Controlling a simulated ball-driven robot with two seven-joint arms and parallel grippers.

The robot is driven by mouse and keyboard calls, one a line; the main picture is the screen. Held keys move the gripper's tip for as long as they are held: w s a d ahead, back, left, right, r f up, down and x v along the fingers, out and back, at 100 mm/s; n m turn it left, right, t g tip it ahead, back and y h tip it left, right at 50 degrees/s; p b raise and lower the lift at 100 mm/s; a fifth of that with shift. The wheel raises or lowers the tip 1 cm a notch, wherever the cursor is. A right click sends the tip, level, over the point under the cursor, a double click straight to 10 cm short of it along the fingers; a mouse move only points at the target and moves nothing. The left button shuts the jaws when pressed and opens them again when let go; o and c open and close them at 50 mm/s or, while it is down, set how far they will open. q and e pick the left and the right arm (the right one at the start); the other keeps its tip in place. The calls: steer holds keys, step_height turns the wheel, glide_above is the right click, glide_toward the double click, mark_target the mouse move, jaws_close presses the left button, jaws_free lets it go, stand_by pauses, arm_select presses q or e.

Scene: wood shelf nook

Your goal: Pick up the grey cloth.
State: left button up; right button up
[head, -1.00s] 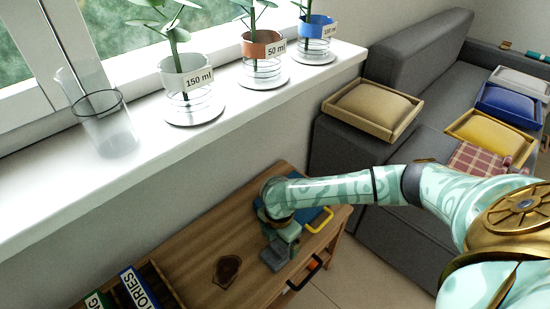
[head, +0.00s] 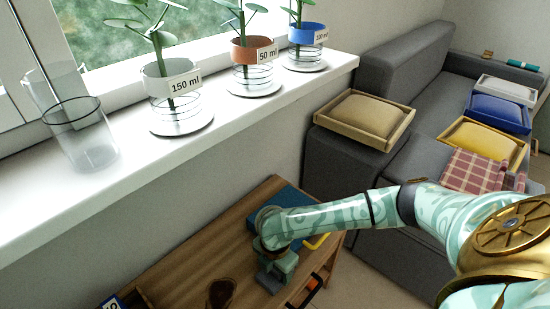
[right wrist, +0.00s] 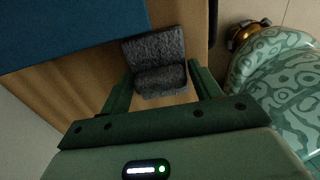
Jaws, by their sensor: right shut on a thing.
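The grey cloth (right wrist: 156,62) is a small, dark, folded, rough-textured piece in the right wrist view. It lies between the two green fingers of my right gripper (right wrist: 160,76), which is shut on it. The wooden table top shows around it, and I cannot tell whether the cloth touches the wood. In the head view my right gripper (head: 275,275) is low over the wooden table (head: 190,265), and the cloth cannot be made out there. My left gripper is not in view.
A blue flat thing (head: 287,203) lies by my right gripper; it also shows in the right wrist view (right wrist: 70,25). A window sill (head: 215,120) with potted plants and a glass beaker (head: 82,138) is above the table. A grey sofa (head: 400,70) with trays stands behind.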

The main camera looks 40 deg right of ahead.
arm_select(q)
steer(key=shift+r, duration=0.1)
arm_select(e)
steer(key=shift+r, duration=0.15)
steer(key=shift+r, duration=0.3)
step_height(320, 180, up, 3)
steer(key=shift+w+p, duration=0.1)
steer(key=shift+p, duration=1.1)
arm_select(q)
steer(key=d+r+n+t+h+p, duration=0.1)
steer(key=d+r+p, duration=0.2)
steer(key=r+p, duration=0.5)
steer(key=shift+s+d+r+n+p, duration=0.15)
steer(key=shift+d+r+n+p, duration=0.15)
steer(key=shift+p, duration=0.75)
arm_select(e)
steer(key=s+d+r, duration=0.1)
steer(key=s+r, duration=0.8)
steer(key=s, duration=0.5)
